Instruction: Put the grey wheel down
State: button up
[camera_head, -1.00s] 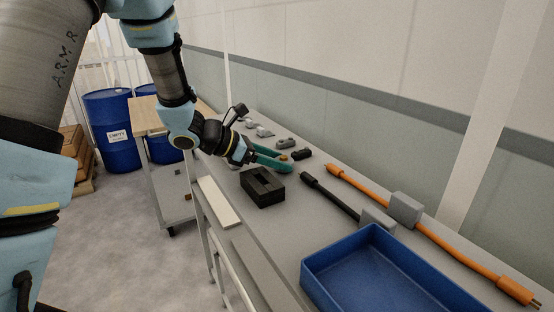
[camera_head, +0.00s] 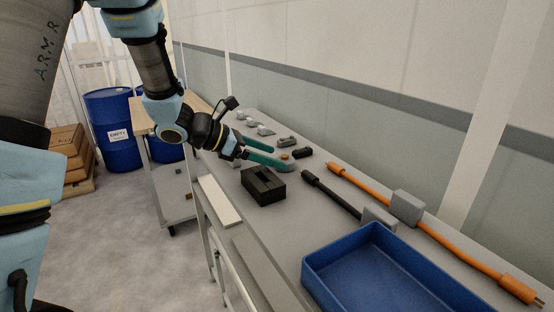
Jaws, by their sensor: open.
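My gripper (camera_head: 284,161), with teal fingers, is low over the grey bench, just behind the black slotted block. Its fingers are spread apart. A small grey rounded piece (camera_head: 287,169) shows at the tip of the nearer finger; it may be the grey wheel, but it is too small to be sure. I cannot tell whether it touches the finger or rests on the bench. A small orange-brown piece (camera_head: 285,156) shows by the farther fingertip.
The black slotted block (camera_head: 263,186) stands close in front of the fingers. Several small grey parts and a black piece (camera_head: 302,153) lie along the wall. Black and orange cables (camera_head: 375,197), grey blocks (camera_head: 406,207) and a blue tray (camera_head: 318,285) lie to the right.

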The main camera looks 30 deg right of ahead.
jog(key=b+v, duration=0.1)
jog(key=v, duration=0.8)
jog(key=shift+a+r, duration=0.1)
jog(key=shift+a, duration=0.1)
